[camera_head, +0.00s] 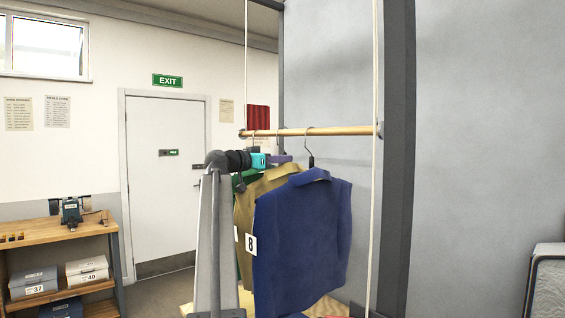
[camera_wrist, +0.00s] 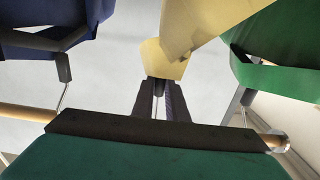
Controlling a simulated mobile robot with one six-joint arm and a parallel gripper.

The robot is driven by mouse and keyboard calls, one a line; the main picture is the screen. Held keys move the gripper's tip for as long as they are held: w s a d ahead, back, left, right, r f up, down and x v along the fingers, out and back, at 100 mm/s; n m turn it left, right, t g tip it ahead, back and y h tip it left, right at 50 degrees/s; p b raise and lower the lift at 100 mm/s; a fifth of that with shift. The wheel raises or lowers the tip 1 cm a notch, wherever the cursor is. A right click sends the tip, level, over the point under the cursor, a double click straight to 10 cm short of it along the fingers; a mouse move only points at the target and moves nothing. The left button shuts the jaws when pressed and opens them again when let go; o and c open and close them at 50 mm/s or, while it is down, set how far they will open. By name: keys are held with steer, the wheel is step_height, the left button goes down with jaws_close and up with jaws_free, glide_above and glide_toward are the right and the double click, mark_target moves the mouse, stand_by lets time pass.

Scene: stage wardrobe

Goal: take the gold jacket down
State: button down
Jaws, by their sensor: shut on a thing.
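The gold jacket (camera_head: 264,188) hangs between the blue jacket (camera_head: 302,225) and the green jacket (camera_head: 241,180), partly hidden by the blue one. My gripper (camera_head: 282,160) is at the gold jacket's top, just below the rail (camera_head: 345,131). In the wrist view the picture is upside down: my gripper (camera_wrist: 158,98) is shut on the thin neck of the gold jacket's hanger (camera_wrist: 156,84). The gold cloth (camera_wrist: 205,28) spreads above. The rail behind my gripper is hidden there, so I cannot tell whether the hook still rests on it.
The blue jacket, with its hanger (camera_head: 310,155), and the green jacket (camera_wrist: 285,55) are close on either side. Ropes (camera_head: 373,220) hold the rail. A workbench (camera_head: 45,235) with boxes stands left. A grey wall (camera_head: 480,150) is at right.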

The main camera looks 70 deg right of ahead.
steer(key=shift+r, duration=1.3)
steer(key=shift+w+a, duration=0.1)
steer(key=shift+b+v, duration=0.9)
steer(key=shift+v, duration=3.5)
steer(key=shift+a+f, duration=0.1)
